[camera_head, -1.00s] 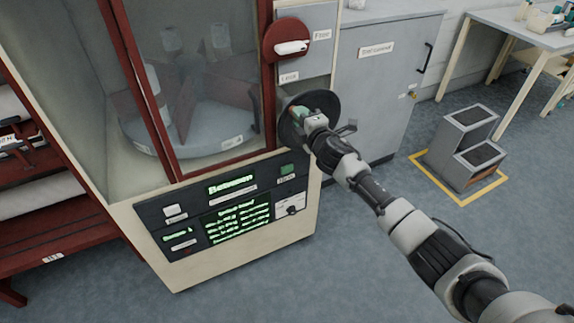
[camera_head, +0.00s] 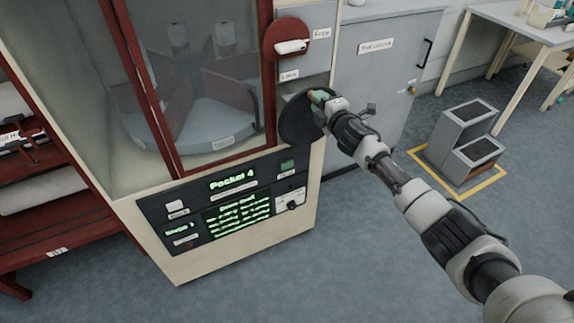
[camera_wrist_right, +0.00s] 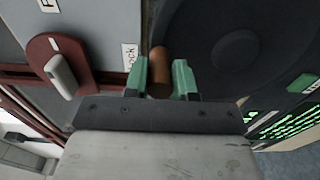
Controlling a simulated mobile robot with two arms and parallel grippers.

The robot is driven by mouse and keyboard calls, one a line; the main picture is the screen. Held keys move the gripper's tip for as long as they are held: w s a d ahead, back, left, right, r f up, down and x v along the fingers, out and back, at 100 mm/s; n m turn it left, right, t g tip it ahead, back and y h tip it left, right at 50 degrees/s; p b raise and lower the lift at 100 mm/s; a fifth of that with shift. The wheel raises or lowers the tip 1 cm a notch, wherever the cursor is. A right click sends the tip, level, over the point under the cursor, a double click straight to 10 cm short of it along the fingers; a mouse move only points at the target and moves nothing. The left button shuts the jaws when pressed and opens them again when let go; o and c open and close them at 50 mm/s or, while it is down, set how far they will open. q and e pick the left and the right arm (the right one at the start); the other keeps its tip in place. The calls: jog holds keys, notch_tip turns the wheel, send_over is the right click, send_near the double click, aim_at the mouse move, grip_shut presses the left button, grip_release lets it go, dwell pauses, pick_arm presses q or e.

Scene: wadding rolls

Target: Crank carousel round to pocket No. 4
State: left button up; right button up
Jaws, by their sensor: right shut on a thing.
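The carousel (camera_head: 190,128) stands behind the glass of the red-framed door, with upright dividers on a round grey base. The dark round crank wheel (camera_head: 294,122) is on the machine's front at the right; it also shows in the right wrist view (camera_wrist_right: 235,50). My right gripper (camera_head: 318,96) is shut on the wheel's brown crank handle (camera_wrist_right: 160,72), which sits between the green fingertips. My left gripper is not in view.
Above the wheel is a red disc with a white lever (camera_head: 291,46), between labels "Free" and "Lock". A grey cabinet (camera_head: 375,80) stands right of the machine. A grey step unit (camera_head: 468,145) stands inside yellow floor lines. A red rack (camera_head: 60,235) is at left.

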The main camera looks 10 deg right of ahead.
jog(key=shift+d+f, duration=0.1)
jog(key=shift+d, duration=0.15)
jog(key=shift+w+d, duration=0.3)
jog(key=shift+d, duration=0.4)
jog(key=o, duration=0.9)
jog(key=shift+o, duration=0.2)
jog(key=shift+s, duration=0.1)
jog(key=p+v, duration=0.5)
jog(key=v, duration=0.5)
